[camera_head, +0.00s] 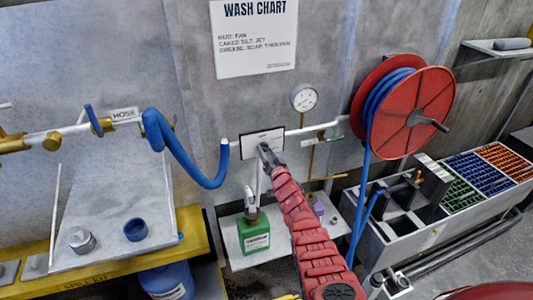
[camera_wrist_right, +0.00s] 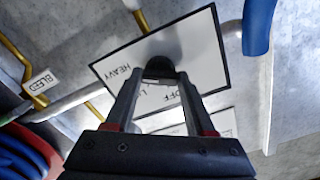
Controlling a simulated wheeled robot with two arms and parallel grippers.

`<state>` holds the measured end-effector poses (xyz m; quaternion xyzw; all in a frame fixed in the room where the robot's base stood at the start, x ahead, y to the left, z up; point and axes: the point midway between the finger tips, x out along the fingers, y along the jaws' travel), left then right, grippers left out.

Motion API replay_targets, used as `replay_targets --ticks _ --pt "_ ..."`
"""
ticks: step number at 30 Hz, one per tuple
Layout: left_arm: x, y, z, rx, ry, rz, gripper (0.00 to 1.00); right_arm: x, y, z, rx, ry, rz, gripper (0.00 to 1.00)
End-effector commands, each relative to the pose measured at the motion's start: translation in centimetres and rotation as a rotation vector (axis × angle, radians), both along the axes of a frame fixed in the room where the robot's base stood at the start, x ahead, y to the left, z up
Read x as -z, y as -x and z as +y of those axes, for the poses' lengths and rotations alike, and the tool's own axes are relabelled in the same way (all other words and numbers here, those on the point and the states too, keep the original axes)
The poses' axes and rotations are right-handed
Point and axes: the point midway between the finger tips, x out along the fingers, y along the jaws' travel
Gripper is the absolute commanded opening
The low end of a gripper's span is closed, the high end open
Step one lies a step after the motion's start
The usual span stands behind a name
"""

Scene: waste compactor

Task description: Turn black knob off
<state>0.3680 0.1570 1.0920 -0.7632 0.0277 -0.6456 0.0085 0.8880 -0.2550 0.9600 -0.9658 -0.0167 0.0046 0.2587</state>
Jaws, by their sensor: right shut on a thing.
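The black knob (camera_wrist_right: 160,50) sits on a white plate with a black border (camera_wrist_right: 206,60) in the right wrist view. The plate reads "HEAVY" and "OFF", with other lettering partly covered. My right gripper (camera_wrist_right: 160,76) is shut on the knob, with one finger on each side of it. In the head view my red right arm reaches up to the plate (camera_head: 262,138) on the wall, and my right gripper (camera_head: 264,150) covers the knob there. Which mark the knob points to cannot be told. My left gripper is not in view.
A blue hose (camera_head: 190,160) hangs left of the plate, and a gauge (camera_head: 304,97) and red hose reel (camera_head: 412,112) are to the right. A green bottle (camera_head: 253,231) stands on a shelf below. A "BLEED" tag (camera_wrist_right: 40,83) hangs near the pipe.

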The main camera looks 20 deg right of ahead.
Motion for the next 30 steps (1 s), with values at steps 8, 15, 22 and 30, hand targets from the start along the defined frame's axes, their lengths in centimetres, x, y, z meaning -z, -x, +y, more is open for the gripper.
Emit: replay_targets --ticks 8,15,22,30 --pt "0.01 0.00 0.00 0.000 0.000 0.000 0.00 0.01 0.00 0.00 0.000 0.004 0.000 0.00" --pt "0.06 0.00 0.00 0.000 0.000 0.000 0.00 0.04 -0.02 0.06 0.000 0.066 -0.002 0.00" --pt "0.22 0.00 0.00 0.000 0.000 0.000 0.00 0.06 -0.04 0.09 -0.001 0.225 -0.008 0.00" --pt "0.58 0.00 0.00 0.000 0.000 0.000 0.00 0.13 -0.02 0.04 0.000 0.478 -0.017 0.00"
